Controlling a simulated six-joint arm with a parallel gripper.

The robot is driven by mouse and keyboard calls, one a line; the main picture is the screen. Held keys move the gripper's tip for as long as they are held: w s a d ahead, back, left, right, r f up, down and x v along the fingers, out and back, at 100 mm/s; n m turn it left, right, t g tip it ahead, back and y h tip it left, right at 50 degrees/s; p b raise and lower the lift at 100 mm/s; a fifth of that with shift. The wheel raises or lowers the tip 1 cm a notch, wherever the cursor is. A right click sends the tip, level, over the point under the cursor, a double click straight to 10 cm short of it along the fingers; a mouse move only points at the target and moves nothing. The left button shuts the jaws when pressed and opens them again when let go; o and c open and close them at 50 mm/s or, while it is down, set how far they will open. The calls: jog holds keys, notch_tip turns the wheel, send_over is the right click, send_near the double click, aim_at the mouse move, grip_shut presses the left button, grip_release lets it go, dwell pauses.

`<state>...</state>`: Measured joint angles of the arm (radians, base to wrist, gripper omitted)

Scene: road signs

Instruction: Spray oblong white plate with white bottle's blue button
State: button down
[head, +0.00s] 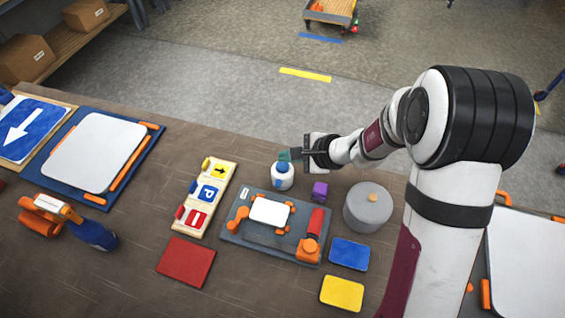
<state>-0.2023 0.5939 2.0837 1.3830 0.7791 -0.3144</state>
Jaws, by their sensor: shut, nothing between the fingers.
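A white bottle (283,180) with a blue top stands upright on the bench near its far edge. My gripper (288,155), with greenish fingertips, is at the bottle's top, seen from above; its fingers are shut with nothing between them. Whether they touch the blue button cannot be told, as the button is partly hidden by the gripper. A small oblong white plate (270,212) lies between orange clamps on a grey-blue fixture (245,233), just in front of the bottle. A larger white plate (97,152) lies in a blue frame at the left.
A purple block (320,191) and a grey cylinder (368,209) stand right of the bottle. A sign holder (207,197) is left of the fixture. Red (186,262), blue (349,253) and yellow (342,293) squares lie in front. A blue-and-orange tool (70,220) lies left.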

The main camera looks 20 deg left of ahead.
aim_at(287, 167)
jog(key=shift+f, duration=0.1)
jog(key=shift+f, duration=0.35)
jog(key=shift+f, duration=0.35)
dwell(0.5)
jog(key=shift+r, duration=0.8)
notch_tip(287, 167, up, 6)
jog(key=shift+r, duration=0.1)
dwell(2.3)
